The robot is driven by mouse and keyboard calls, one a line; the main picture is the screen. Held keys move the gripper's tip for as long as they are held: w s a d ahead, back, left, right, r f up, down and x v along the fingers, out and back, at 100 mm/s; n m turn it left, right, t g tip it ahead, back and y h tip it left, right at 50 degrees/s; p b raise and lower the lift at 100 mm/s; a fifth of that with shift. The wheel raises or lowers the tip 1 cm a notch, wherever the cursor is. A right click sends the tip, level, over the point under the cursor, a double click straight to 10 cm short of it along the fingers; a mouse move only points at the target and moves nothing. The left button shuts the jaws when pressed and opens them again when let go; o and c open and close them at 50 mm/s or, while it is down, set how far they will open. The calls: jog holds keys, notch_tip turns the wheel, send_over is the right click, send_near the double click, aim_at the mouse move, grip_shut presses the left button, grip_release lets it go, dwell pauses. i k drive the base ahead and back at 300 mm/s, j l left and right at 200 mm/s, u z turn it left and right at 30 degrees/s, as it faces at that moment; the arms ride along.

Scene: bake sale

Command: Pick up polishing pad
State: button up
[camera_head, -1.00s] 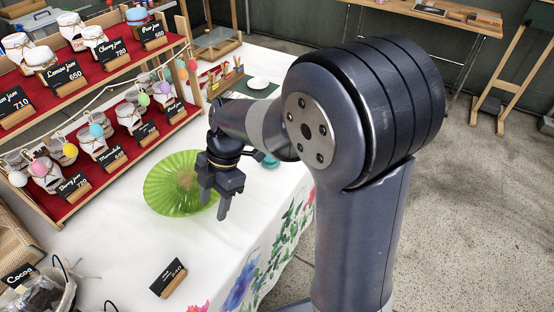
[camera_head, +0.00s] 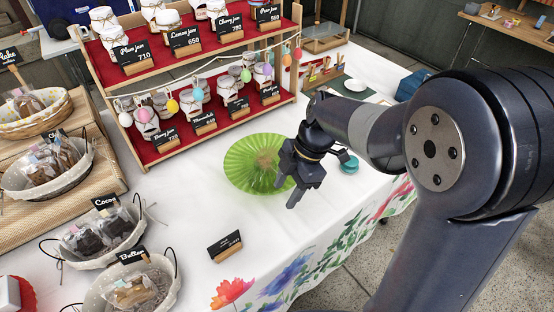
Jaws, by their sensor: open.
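I cannot identify a polishing pad for certain. A small round teal thing (camera_head: 349,164) lies on the white tablecloth just right of my gripper, partly hidden by it; it may or may not be the pad. My gripper (camera_head: 287,191) is open and empty, pointing down over the right edge of a ribbed green dish (camera_head: 240,165). The dish has a brownish patch at its middle, too unclear to name. The gripper hides part of the dish's right side.
A two-tier red shelf of jam jars (camera_head: 188,150) stands behind the dish. A small black price sign (camera_head: 224,246) stands in front. Baskets of wrapped sweets (camera_head: 100,262) fill the left. A white plate (camera_head: 355,85) lies behind. Tablecloth between sign and dish is clear.

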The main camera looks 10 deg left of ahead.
aim_at(351, 167)
jog(key=i+l+u, duration=0.1)
jog(key=i+l, duration=0.15)
jog(key=i+l+u, duration=0.1)
jog(key=l, duration=0.3)
jog(key=i+l+u, duration=0.1)
jog(key=i+l, duration=0.2)
